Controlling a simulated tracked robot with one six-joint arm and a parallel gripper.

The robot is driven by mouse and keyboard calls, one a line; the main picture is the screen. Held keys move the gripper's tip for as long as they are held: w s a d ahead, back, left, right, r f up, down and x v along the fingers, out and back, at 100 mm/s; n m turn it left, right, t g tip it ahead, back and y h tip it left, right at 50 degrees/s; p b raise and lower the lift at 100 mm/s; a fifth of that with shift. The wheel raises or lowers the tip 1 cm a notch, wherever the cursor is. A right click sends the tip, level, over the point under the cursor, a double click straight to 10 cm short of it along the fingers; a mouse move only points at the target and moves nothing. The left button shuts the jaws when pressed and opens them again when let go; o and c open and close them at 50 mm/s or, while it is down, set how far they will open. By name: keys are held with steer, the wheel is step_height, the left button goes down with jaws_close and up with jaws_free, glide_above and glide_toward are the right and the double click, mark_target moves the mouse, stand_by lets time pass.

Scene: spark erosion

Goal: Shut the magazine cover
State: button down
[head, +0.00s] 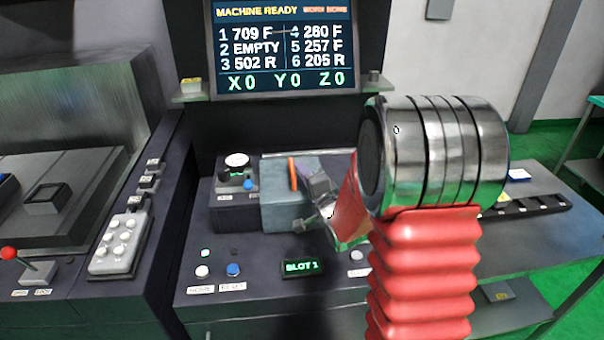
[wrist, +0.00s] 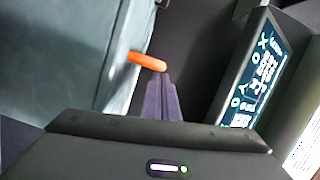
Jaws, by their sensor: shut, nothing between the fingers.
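The magazine cover seems to be the grey-teal panel (head: 283,212) with an orange handle (head: 292,174) in the middle of the console. In the head view I cannot tell how far open it stands. My gripper (head: 312,172) is just right of the orange handle, its fingers shut and empty. In the wrist view the closed fingers (wrist: 160,80) end close to the orange handle (wrist: 147,61), which juts from the edge of the grey-teal panel (wrist: 65,60). I cannot tell whether they touch. My red arm hides what lies right of the cover.
A dark box with a white-topped knob (head: 237,161) stands left of the cover. The "SLOT 1" display (head: 302,267) and push buttons (head: 233,270) lie in front. The machine screen (head: 284,48) is above and behind. A slotted rack (head: 528,207) lies on the right bench.

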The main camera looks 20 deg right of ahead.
steer(key=d, duration=0.1)
steer(key=s+d, duration=0.1)
steer(key=d, duration=0.1)
steer(key=shift+s+d+r, duration=0.15)
steer(key=shift+d, duration=0.15)
steer(key=s, duration=0.9)
steer(key=shift+s+r+h, duration=0.25)
steer(key=shift+s+h, duration=0.05)
steer(key=shift+s, duration=0.05)
steer(key=shift+a, duration=0.1)
steer(key=s+a+r+n+g, duration=0.2)
steer(key=s+a+n+g, duration=0.4)
steer(key=s, duration=0.6)
steer(key=s+a+r+n+g, duration=0.2)
steer(key=s+a+n+g, duration=0.4)
steer(key=s+a+n, duration=0.3)
steer(key=s+a, duration=0.1)
steer(key=s, duration=0.2)
steer(key=shift+r+n, duration=0.15)
steer(key=shift+n, duration=0.15)
